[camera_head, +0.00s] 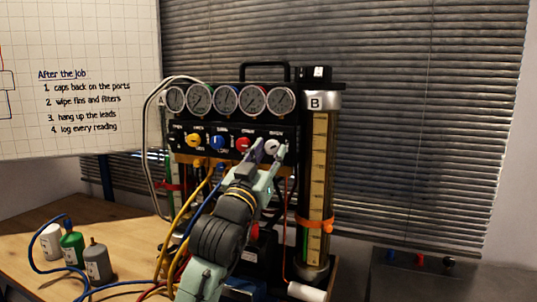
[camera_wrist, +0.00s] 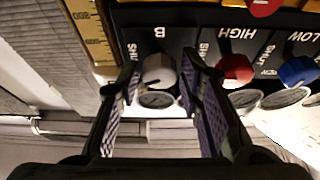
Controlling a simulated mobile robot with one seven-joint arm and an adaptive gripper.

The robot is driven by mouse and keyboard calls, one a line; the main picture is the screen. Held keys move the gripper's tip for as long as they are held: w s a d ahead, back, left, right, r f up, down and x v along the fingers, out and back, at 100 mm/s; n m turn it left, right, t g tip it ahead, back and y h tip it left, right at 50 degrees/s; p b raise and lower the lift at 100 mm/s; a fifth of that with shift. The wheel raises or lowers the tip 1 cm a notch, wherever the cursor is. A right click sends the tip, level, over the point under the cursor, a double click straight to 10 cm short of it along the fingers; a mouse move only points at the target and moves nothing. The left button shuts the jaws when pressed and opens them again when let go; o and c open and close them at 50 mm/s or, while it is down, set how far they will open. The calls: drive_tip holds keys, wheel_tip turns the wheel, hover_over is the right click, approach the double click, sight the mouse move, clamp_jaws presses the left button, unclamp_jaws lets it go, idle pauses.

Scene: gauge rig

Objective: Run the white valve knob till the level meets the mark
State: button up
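The white valve knob (camera_head: 271,147) is at the right end of the knob row on the black panel. In the wrist view the white knob (camera_wrist: 158,71) sits below the letter B. My gripper (camera_head: 270,151) is at it, one finger on each side. In the wrist view my gripper (camera_wrist: 160,84) is open, with narrow gaps showing beside the knob. The tall tube B (camera_head: 318,165) stands right of the panel with a scale. An orange band (camera_head: 315,224) with a small knob crosses its lower part. I cannot clearly make out the liquid level.
Red (camera_head: 243,144), blue (camera_head: 217,142) and yellow (camera_head: 193,140) knobs sit left of the white one. Several round gauges (camera_head: 226,99) line the top. Yellow and blue hoses hang in front. Small bottles (camera_head: 72,247) stand on the wooden table at left.

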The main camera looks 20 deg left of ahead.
clamp_jaws()
drive_tip(key=shift+a+f+m+b, duration=0.1)
drive_tip(key=shift+f+m+b, duration=0.25)
drive_tip(key=shift+b, duration=0.4)
drive_tip(key=m+h+b, duration=0.2)
drive_tip(key=m+b, duration=0.1)
drive_tip(key=shift+a+f, duration=0.1)
drive_tip(key=shift+r+m+g+h+b, duration=0.25)
drive_tip(key=shift+m+h+b, duration=0.4)
drive_tip(key=shift+m, duration=0.45)
drive_tip(key=shift+r+m+g+h+b, duration=0.25)
drive_tip(key=shift+m+h+b, duration=0.2)
drive_tip(key=shift+m+b, duration=0.45)
drive_tip(key=shift+o, duration=2.2)
unclamp_jaws()
drive_tip(key=v, duration=1.2)
